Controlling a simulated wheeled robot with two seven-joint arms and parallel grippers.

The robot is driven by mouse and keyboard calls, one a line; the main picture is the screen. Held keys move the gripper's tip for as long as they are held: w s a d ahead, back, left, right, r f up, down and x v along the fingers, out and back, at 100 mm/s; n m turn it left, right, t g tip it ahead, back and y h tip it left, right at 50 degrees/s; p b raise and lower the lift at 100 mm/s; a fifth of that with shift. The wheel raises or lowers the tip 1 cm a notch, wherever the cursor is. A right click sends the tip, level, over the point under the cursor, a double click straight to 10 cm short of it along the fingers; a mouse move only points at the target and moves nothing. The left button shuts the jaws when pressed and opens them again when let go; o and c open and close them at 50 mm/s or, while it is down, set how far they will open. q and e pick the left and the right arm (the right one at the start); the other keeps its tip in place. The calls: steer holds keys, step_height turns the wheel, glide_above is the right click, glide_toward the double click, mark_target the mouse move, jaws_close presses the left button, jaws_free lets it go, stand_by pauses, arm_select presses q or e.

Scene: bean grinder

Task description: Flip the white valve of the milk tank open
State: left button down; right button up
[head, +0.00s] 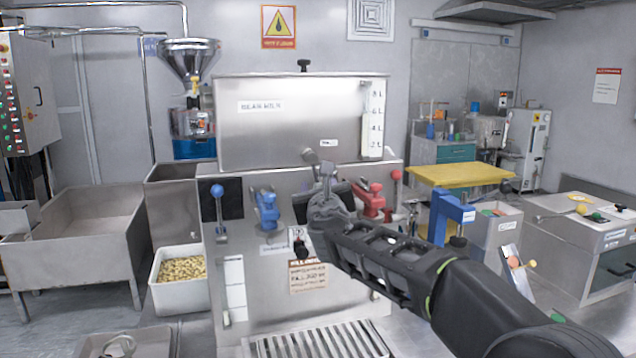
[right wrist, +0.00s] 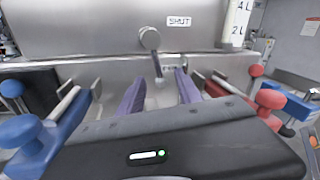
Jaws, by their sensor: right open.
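The milk tank (head: 290,125) is a steel box with a level gauge, on top of the steel machine. Its valve (head: 310,155) is on the lower front; it looks pale grey. In the right wrist view the valve (right wrist: 150,39) has a round hub and a lever hanging down, beside a label reading SHUT. My right gripper (head: 324,172) is just below and in front of the valve. In the right wrist view its two fingers (right wrist: 160,88) are apart, with the lever's lower end between or just beyond their tips; I cannot tell if they touch. My left gripper is out of view.
A blue clamp-like fitting (head: 266,208) and a red one (head: 371,203) stand either side of my gripper on the machine front. Red-knobbed (head: 395,176) and blue-knobbed (head: 217,191) levers flank them. A bin of beans (head: 161,255) stands at left.

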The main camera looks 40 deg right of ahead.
steer(key=shift+w+d, duration=0.35)
steer(key=shift+w, duration=0.25)
jaws_close()
stand_by(1.1)
